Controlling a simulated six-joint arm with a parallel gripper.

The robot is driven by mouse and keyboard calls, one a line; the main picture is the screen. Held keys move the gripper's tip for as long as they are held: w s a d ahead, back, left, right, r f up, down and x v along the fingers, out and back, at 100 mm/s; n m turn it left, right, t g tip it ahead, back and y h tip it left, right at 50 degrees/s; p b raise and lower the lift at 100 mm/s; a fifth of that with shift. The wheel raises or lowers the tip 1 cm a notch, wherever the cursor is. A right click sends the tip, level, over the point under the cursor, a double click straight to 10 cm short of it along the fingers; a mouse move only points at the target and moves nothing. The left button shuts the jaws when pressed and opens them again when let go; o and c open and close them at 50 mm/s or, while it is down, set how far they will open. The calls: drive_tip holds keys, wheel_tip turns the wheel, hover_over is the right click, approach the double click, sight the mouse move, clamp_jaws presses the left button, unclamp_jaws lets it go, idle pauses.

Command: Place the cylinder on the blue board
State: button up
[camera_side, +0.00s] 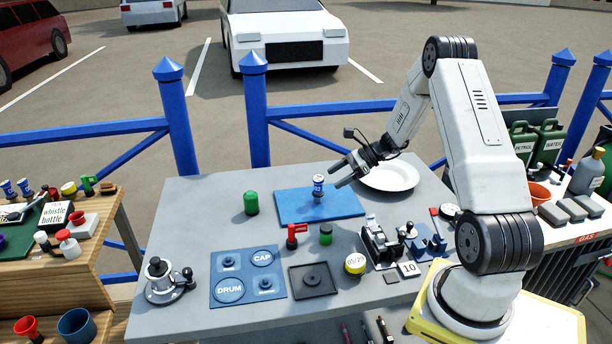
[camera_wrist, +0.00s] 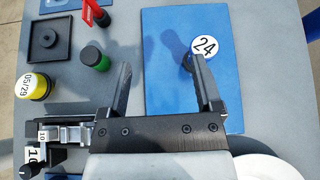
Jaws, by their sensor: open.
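A blue cylinder with a white top (camera_side: 318,184) stands upright on the blue board (camera_side: 345,206), near its middle. In the wrist view the cylinder's white top, marked 24 (camera_wrist: 205,46), shows over the blue board (camera_wrist: 160,70), just beyond the right fingertip. My gripper (camera_side: 340,174) is open and empty, above and to the right of the cylinder in the side view. In the wrist view the gripper (camera_wrist: 161,75) has its fingers wide apart, with nothing between them. The right finger partly hides the cylinder's lower part.
A green cylinder (camera_side: 251,203) stands left of the board. A red object (camera_side: 293,236), a dark-green cylinder (camera_side: 326,235) and a yellow drum (camera_side: 355,264) stand in front of it. A white plate (camera_side: 389,178) lies right of the board, close to my gripper. The far left table area is clear.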

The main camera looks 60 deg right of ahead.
drive_tip(key=s+a+r+n+g+h, duration=0.1)
drive_tip(key=s+a+n+g+h, duration=0.1)
drive_tip(key=a+n, duration=0.6)
drive_tip(key=s+a+r+n+g+h, duration=0.2)
drive_tip(key=s+a+n, duration=0.3)
drive_tip(key=a+n, duration=0.4)
drive_tip(key=s+a+r+n+g+h, duration=0.1)
drive_tip(key=s+a+n+h, duration=0.3)
drive_tip(key=a+n, duration=0.5)
drive_tip(key=shift+a+r+g, duration=0.4)
drive_tip(key=shift+a+r, duration=0.1)
drive_tip(key=shift+a, duration=0.15)
